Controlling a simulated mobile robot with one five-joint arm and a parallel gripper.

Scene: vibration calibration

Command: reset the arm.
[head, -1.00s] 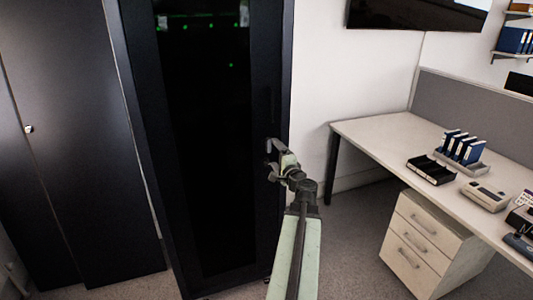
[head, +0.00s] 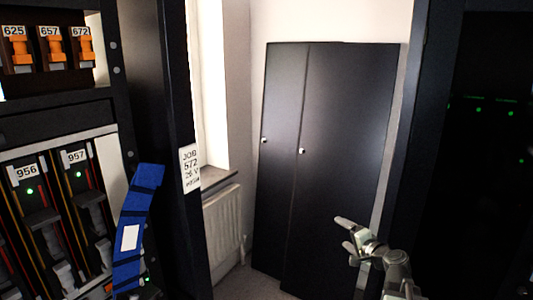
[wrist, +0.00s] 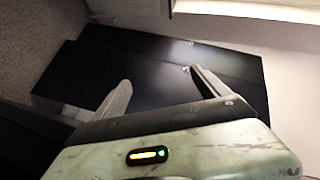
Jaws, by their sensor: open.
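My gripper (head: 343,235) is at the lower right of the head view, in front of the dark two-door cabinet (head: 335,150). Its two fingers stand apart with nothing between them. The wrist view also shows my gripper (wrist: 160,88) with spread, empty fingers, and the cabinet (wrist: 150,65) beyond them. My forearm runs down to the bottom edge of the head view.
A rack at the left holds modules labelled 956 (head: 28,190) and 957, with orange-handled units (head: 52,48) above. A blue strap (head: 137,230) hangs by it. A radiator (head: 225,225) sits under the window. A dark server cabinet (head: 480,160) stands at right.

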